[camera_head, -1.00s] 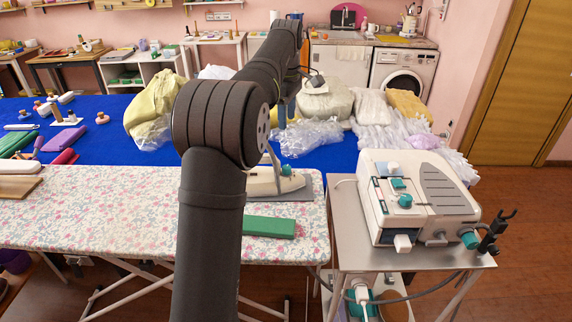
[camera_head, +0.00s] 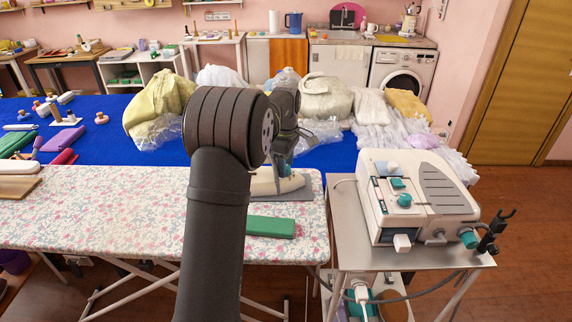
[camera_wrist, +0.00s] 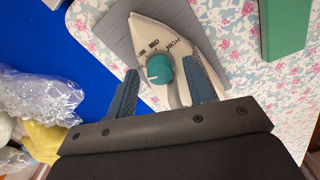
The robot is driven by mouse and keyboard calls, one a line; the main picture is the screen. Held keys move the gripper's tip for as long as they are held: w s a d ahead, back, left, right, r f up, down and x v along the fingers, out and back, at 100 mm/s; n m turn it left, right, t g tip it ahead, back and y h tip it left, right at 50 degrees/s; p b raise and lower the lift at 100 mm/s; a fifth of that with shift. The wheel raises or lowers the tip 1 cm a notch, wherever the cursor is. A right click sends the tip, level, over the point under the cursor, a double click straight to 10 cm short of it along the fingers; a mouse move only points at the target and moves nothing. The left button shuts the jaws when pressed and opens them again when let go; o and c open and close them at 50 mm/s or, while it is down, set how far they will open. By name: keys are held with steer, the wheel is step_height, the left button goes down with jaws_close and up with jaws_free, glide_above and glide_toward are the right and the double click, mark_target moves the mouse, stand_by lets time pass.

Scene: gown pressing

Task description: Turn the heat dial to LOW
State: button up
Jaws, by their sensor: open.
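The cream iron (camera_head: 264,184) lies on the ironing board at its right end, partly hidden behind my arm in the head view. In the wrist view, the iron (camera_wrist: 152,33) shows a teal round heat dial (camera_wrist: 159,68) with LOW, MID and HIGH lettering beyond it. A small pale mark shows on the dial's lower left; which setting it marks I cannot tell. My gripper (camera_wrist: 160,70) is open, with one finger on each side of the dial. Contact is not clear. In the head view, my gripper (camera_head: 283,157) is above the iron.
The iron rests on a grey pad (camera_wrist: 112,32). A green block (camera_head: 270,227) lies on the floral ironing board (camera_head: 120,215) near the iron. A steam station (camera_head: 420,200) stands on a metal cart to the right. Bagged garments (camera_head: 325,100) lie behind on the blue table.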

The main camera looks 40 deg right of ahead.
steer(key=shift+f, duration=0.1)
steer(key=c, duration=1)
steer(key=shift+m, duration=1.5)
steer(key=o, duration=1)
step_height(320, 180, up, 17)
steer(key=shift+r, duration=0.2)
